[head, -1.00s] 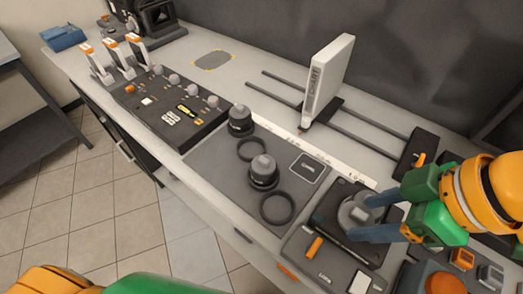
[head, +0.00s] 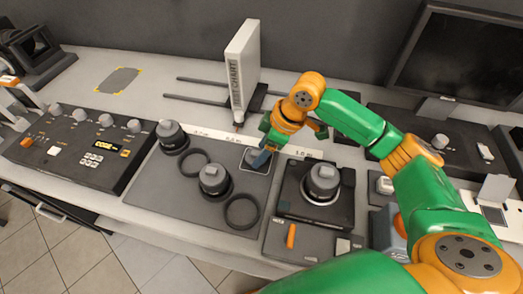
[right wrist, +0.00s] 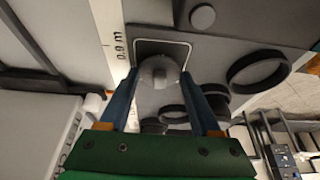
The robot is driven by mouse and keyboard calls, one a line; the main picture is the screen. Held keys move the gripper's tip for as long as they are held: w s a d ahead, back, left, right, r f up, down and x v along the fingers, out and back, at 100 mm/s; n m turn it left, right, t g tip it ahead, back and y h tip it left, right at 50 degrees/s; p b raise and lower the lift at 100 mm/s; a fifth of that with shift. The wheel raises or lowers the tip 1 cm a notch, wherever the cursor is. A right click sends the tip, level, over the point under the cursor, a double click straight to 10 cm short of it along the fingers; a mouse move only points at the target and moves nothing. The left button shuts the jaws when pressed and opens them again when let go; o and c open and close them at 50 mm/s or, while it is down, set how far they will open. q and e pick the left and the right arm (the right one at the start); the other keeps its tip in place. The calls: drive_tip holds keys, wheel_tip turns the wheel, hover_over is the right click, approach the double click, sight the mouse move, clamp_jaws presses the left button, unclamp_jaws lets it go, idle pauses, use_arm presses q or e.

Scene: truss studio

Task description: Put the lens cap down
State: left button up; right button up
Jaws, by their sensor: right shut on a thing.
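My right gripper (head: 259,158) is over a white-outlined square (head: 249,168) on the grey mat. In the right wrist view its two blue fingers (right wrist: 160,80) are shut on the round grey lens cap (right wrist: 158,70). In the head view the fingers hide most of the cap. My left gripper is not in view.
A dark box with a round grey-topped part (head: 322,184) is right. A white test chart (head: 243,72) stands upright behind on rails.

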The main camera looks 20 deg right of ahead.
drive_tip(key=shift+d+f, duration=0.1)
drive_tip(key=shift+f, duration=0.5)
drive_tip(key=o, duration=1.4)
drive_tip(key=v, duration=1.2)
